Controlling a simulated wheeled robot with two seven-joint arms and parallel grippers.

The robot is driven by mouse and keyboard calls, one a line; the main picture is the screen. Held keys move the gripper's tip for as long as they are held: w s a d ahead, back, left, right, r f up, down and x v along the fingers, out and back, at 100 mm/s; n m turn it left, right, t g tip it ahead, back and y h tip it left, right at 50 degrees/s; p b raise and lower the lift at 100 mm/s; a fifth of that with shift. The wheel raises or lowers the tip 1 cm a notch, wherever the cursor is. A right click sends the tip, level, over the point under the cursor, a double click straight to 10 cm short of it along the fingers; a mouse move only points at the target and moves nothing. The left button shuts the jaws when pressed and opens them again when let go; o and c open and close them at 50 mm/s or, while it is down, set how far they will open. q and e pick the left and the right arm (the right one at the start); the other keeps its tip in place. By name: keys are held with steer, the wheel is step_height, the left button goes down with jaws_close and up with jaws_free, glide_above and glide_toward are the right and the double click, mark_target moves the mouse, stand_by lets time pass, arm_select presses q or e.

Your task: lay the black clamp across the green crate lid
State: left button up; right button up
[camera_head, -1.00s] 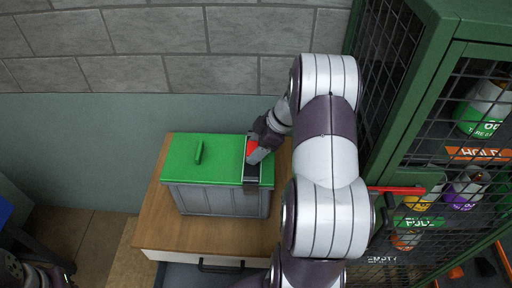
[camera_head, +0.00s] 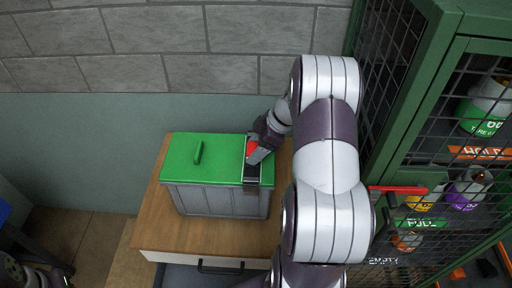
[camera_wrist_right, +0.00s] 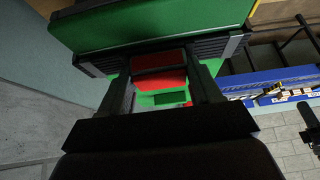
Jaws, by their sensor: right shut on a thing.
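The green crate lid (camera_head: 222,150) sits on a grey crate (camera_head: 215,200) on a wooden-topped cabinet. The black clamp (camera_head: 251,186) lies across the lid's right end, its near end hanging over the crate's front edge. It has a red part on top. My right gripper (camera_head: 257,150) is shut on the clamp at the red part, and partly hides it. In the right wrist view the two fingers (camera_wrist_right: 160,75) stand either side of the red part, with the black clamp (camera_wrist_right: 108,62) running crosswise over green. Part of my left gripper (camera_head: 38,274) shows at the bottom left corner.
The wooden top (camera_head: 155,225) is clear around the crate, above a drawer with a black handle (camera_head: 220,268). A green mesh cabinet (camera_head: 408,120) with bottles stands close to the right of my arm. A tiled wall (camera_head: 150,45) is behind.

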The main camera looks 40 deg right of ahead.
steer(key=o, duration=1.4)
steer(key=shift+o, duration=0.2)
steer(key=shift+r, duration=0.1)
steer(key=shift+r+p, duration=1.3)
steer(key=shift+r, duration=1.3)
steer(key=shift+r+p, duration=0.85)
steer(key=shift+r, duration=0.5)
